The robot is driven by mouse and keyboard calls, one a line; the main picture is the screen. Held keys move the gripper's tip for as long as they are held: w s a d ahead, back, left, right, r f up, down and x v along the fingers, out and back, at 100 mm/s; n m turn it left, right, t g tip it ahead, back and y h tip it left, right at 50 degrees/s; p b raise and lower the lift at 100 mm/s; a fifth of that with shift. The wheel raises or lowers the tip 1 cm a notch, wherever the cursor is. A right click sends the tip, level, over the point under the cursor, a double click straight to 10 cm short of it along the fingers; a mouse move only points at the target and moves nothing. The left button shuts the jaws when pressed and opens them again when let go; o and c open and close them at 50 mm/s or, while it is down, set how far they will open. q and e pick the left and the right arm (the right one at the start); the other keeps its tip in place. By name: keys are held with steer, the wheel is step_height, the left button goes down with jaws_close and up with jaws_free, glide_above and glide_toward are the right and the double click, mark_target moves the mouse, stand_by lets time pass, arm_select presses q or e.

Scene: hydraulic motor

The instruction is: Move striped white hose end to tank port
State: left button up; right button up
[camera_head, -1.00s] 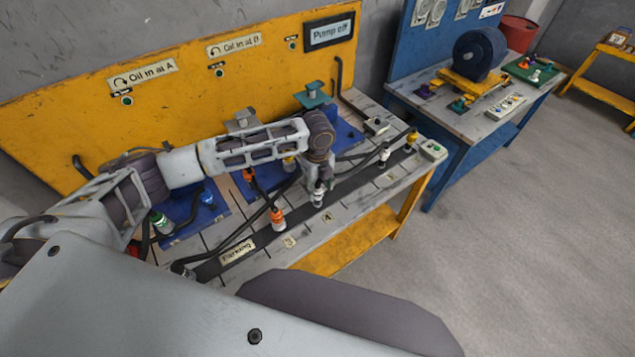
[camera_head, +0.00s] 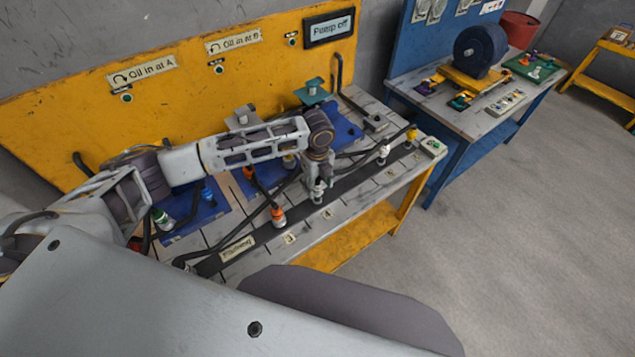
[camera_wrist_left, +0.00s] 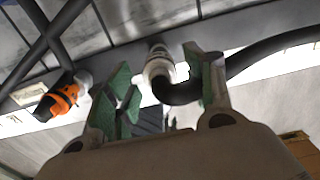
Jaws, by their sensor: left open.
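The white hose end (camera_head: 318,195) stands upright on the dark parking strip of the yellow bench, mostly hidden by my gripper in the head view. My left gripper (camera_head: 318,183) is right at it, pointing down. In the left wrist view the white fitting (camera_wrist_left: 158,62) with its black hose (camera_wrist_left: 180,92) shows between the two green-padded fingers of my left gripper (camera_wrist_left: 165,95), which are apart. Whether the pads touch it I cannot tell. A second white hose end (camera_head: 384,152) stands farther right on the strip. I cannot make out which fitting is the tank port.
An orange hose end (camera_head: 278,215) stands left of my gripper; it also shows in the left wrist view (camera_wrist_left: 60,97). A yellow hose end (camera_head: 411,135) is at the strip's right. Black hoses cross the bench. The blue table (camera_head: 440,110) beyond holds a motor. The floor at right is clear.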

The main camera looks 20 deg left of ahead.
arm_select(q)
steer(key=shift+p, duration=0.3)
stand_by(0.5)
jaws_close()
steer(key=shift+r+p, duration=0.4)
steer(key=shift+p, duration=0.15)
stand_by(0.4)
steer(key=shift+r+p, duration=1.45)
steer(key=shift+p, duration=0.2)
steer(key=c, duration=0.6)
jaws_free()
steer(key=shift+c, duration=0.2)
jaws_close()
